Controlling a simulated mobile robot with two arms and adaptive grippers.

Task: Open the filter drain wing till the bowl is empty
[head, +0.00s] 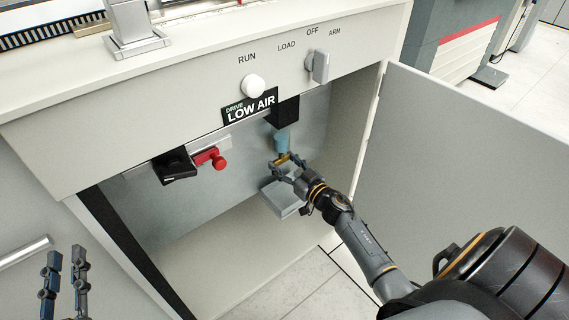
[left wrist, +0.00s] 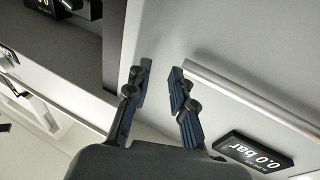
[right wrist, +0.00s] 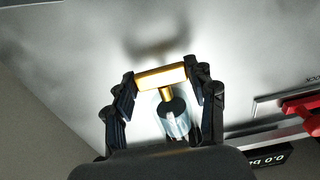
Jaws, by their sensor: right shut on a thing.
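The filter bowl (head: 282,142) is a bluish clear cup under a black filter head (head: 284,113) inside the open cabinet. It also shows in the right wrist view (right wrist: 176,124), but I cannot tell whether liquid is in it. The brass drain wing (right wrist: 162,77) is at the bowl's lower end. My right gripper (right wrist: 161,82) is shut on the wing, one finger on each end; in the head view it (head: 285,164) is just below the bowl. My left gripper (head: 64,268) is open and empty at the lower left, outside the cabinet; it also shows in the left wrist view (left wrist: 158,88).
A grey tray (head: 283,198) is below the bowl. A red valve handle (head: 211,158) and black gauge (head: 174,166) are left of it. The cabinet door (head: 470,160) stands open at right. A LOW AIR sign (head: 250,107), white knob (head: 253,86) and grey switch (head: 318,67) are above.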

